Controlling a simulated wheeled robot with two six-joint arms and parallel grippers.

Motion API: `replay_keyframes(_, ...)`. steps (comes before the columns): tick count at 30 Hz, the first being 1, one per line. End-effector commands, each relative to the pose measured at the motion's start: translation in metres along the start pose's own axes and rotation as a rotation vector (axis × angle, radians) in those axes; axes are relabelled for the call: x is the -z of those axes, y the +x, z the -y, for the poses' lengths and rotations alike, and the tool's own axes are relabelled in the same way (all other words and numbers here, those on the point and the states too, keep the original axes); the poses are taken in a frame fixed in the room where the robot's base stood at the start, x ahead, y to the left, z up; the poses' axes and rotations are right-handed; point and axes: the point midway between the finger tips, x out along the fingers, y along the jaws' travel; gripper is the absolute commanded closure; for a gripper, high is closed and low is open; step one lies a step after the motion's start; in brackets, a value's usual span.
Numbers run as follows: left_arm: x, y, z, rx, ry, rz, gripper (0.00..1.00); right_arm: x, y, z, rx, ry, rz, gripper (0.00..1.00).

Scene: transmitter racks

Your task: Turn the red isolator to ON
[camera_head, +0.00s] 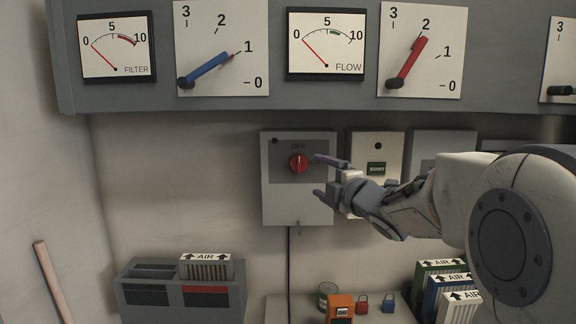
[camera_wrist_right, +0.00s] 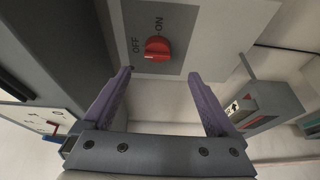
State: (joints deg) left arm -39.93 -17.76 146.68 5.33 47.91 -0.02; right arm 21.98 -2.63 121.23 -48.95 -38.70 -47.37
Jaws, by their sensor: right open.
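The red isolator (camera_head: 298,164) is a round red knob on a dark plate, on a light grey wall box (camera_head: 297,208). In the head view the word OFF shows above it. In the right wrist view the knob (camera_wrist_right: 157,49) shows with OFF and ON printed beside it, and its raised grip lies roughly crosswise. My right gripper (camera_head: 322,177) is open and empty. Its purple fingers are just right of the knob, apart from it. In the right wrist view the knob is beyond and between the fingertips (camera_wrist_right: 166,76). My left gripper is not in view.
Above is a panel with a blue lever (camera_head: 208,69), a red lever (camera_head: 409,62) and gauges. Below are a grey AIR filter unit (camera_head: 181,292), padlocks (camera_head: 362,304) and an orange item (camera_head: 340,309).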

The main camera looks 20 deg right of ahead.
Motion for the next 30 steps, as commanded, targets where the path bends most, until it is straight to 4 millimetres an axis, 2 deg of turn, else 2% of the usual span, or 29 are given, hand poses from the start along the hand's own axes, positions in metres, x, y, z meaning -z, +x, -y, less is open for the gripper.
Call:
replay_keyframes(5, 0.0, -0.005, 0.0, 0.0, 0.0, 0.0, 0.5, -0.004, 0.015, -0.005, -0.014, -0.026, -0.009, 0.08)
replay_keyframes(12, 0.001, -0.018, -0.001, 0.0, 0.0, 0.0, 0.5, -0.003, 0.059, -0.006, -0.011, -0.021, -0.009, 0.08)
replay_keyframes(18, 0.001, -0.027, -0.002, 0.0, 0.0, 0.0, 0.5, -0.003, 0.09, -0.006, -0.012, -0.021, -0.007, 0.08)
replay_keyframes(24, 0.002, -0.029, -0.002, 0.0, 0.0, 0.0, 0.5, -0.003, 0.102, -0.005, -0.013, -0.02, -0.006, 0.08)
replay_keyframes(30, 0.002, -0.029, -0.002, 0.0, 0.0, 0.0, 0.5, -0.003, 0.103, -0.005, -0.013, -0.02, -0.006, 0.08)
